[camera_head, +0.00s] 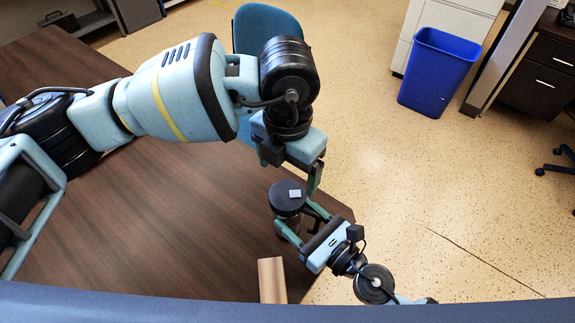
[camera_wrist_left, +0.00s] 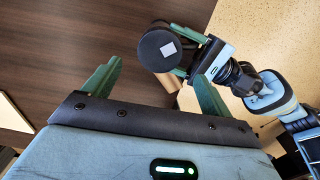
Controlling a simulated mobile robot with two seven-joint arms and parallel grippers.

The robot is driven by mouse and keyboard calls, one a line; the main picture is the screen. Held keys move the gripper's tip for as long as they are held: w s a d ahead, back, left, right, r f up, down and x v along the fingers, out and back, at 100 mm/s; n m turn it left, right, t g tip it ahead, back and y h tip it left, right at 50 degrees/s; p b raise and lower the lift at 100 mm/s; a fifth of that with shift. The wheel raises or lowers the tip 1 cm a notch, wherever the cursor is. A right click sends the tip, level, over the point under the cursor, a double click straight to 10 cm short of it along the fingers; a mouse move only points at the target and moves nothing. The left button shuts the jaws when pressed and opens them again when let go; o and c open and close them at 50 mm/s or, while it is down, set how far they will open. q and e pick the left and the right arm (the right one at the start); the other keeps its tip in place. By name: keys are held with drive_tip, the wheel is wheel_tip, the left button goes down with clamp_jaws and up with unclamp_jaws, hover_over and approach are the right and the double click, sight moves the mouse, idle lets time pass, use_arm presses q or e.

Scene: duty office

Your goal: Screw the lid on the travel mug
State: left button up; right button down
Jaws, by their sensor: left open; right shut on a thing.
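A round black lid (camera_head: 287,204) with a small pale square on its top shows in the head view near the table's right edge. It also shows in the left wrist view (camera_wrist_left: 152,58). The mug body is mostly hidden under it; I cannot tell how tightly the lid sits. My right gripper (camera_head: 293,218) is shut on the travel mug from the lower right, its green fingers at the sides just below the lid. My left gripper (camera_head: 298,180) is open and empty above the lid. In the left wrist view, its two fingers (camera_wrist_left: 157,80) are spread wide, with the lid beyond them.
The dark wooden table (camera_head: 180,230) is largely bare. A light wooden block (camera_head: 271,280) lies near its front right edge. Beyond the table, a blue bin (camera_head: 438,72) and a blue chair (camera_head: 265,25) stand on the speckled floor. Open floor lies to the right.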

sight(287, 194)
use_arm(q)
drive_tip(key=shift+f, duration=0.1)
drive_tip(key=shift+f, duration=3.95)
drive_tip(key=shift+c, duration=0.5)
drive_tip(key=c, duration=0.9)
drive_tip(key=m, duration=0.5)
drive_tip(key=o, duration=1.2)
drive_tip(key=shift+c, duration=0.2)
wheel_tip(287, 194, up, 12)
